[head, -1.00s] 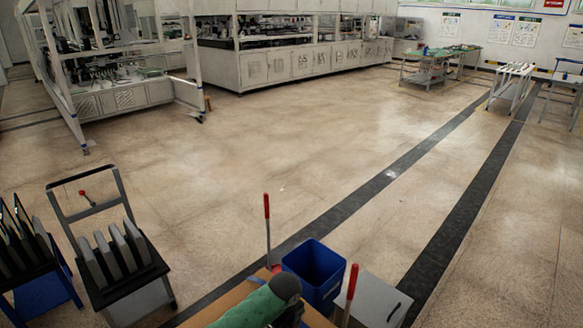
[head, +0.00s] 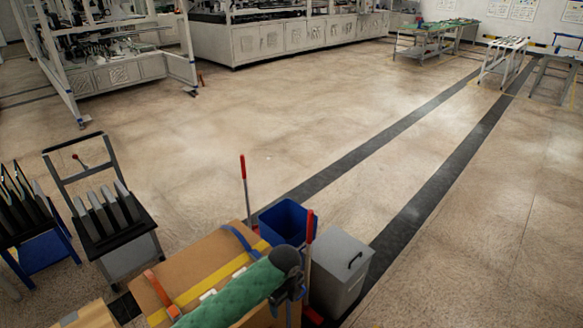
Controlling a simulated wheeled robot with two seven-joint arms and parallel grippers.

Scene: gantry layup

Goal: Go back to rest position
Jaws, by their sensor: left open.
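My left arm, in a green sleeve, comes in from the bottom of the head view. It reaches over a brown cardboard box with yellow and blue straps (head: 195,262). My left gripper (head: 290,292) is the dark part at the end of this arm, hanging down at the box's right side. Its fingers are small and dark here, and I see nothing held in it. I cannot tell whether it touches the box. My right gripper is out of view.
Beside the box stand a blue bin (head: 283,222), a grey lidded bin (head: 338,270) and red-handled poles (head: 243,180). A cart with upright grey panels (head: 110,215) stands at the left. Large machines (head: 280,38) line the back. The middle floor is clear.

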